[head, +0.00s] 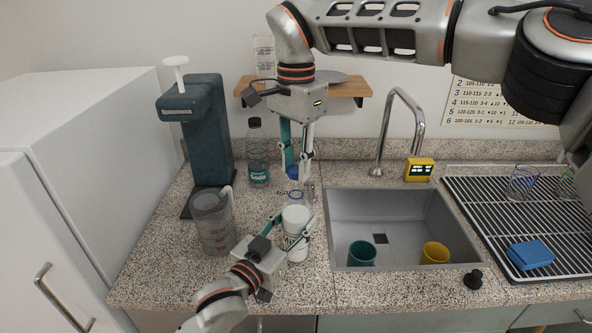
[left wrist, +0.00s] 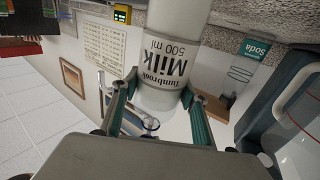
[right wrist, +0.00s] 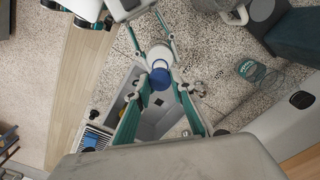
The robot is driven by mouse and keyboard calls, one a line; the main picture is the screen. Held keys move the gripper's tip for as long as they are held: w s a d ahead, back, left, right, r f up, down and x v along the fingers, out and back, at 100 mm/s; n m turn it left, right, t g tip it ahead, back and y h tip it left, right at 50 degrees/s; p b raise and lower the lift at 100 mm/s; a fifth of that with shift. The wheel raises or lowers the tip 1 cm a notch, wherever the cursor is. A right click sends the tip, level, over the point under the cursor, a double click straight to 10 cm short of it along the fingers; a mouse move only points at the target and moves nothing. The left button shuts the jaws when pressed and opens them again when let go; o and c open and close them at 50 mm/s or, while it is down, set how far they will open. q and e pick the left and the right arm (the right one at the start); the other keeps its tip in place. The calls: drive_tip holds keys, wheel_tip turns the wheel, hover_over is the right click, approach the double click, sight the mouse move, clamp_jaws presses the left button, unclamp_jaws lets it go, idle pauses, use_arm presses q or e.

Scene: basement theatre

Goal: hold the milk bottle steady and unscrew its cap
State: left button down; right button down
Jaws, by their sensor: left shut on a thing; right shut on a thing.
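The white milk bottle (head: 296,218) stands upright on the speckled counter, left of the sink. My left gripper (head: 293,224) is shut around its body; the label reads "Milk 500 ml" in the left wrist view (left wrist: 175,65). The clear neck shows a blue ring at its top. The blue cap (head: 293,172) is above the neck, apart from it, between the fingers of my right gripper (head: 299,178), which is shut on it and points down. In the right wrist view the cap (right wrist: 160,79) covers part of the bottle's top.
A measuring jug (head: 212,228) stands close left of the bottle. A soda bottle (head: 258,160) and a dark green dispenser (head: 205,135) stand behind. The sink (head: 385,205) holds two cups, right of the bottle. A wooden shelf (head: 350,88) is behind my right gripper.

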wheel_tip(320, 180, up, 2)
use_arm(q)
drive_tip(key=c, duration=1.1)
unclamp_jaws()
drive_tip(key=shift+o, duration=0.2)
drive_tip(key=shift+s, duration=0.1)
drive_tip(key=v, duration=1.2)
use_arm(e)
drive_tip(key=shift+f, duration=0.1)
